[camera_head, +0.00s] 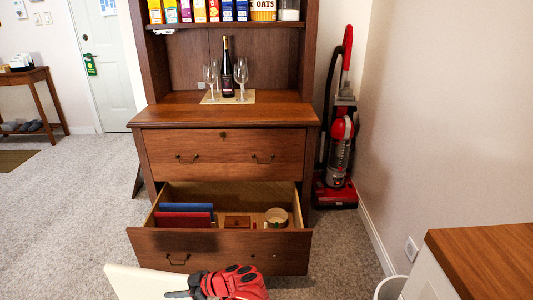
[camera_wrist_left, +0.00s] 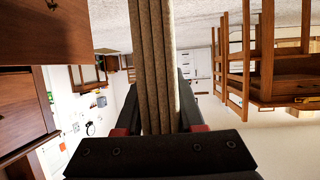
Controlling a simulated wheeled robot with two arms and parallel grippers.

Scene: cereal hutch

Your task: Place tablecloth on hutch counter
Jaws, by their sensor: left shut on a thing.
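My left gripper (camera_head: 180,293), red and black, is at the bottom of the head view in front of the open lower drawer. It is shut on the tablecloth (camera_head: 140,283), a flat cream folded piece partly cut off by the picture's bottom edge. In the left wrist view the tablecloth (camera_wrist_left: 152,65) shows as several beige folded layers edge-on between the fingers (camera_wrist_left: 158,118). The hutch counter (camera_head: 180,113) is the brown wooden top above the drawers, beyond and higher in the picture than the gripper. My right gripper is not in view.
On the counter, a wine bottle (camera_head: 227,72) and glasses (camera_head: 241,74) stand on a beige mat (camera_head: 207,100). The lower drawer (camera_head: 220,242) is open, holding blue and red items and a round container (camera_head: 276,217). A red vacuum (camera_head: 340,148) stands right. A wooden-topped cabinet (camera_head: 490,260) is near right.

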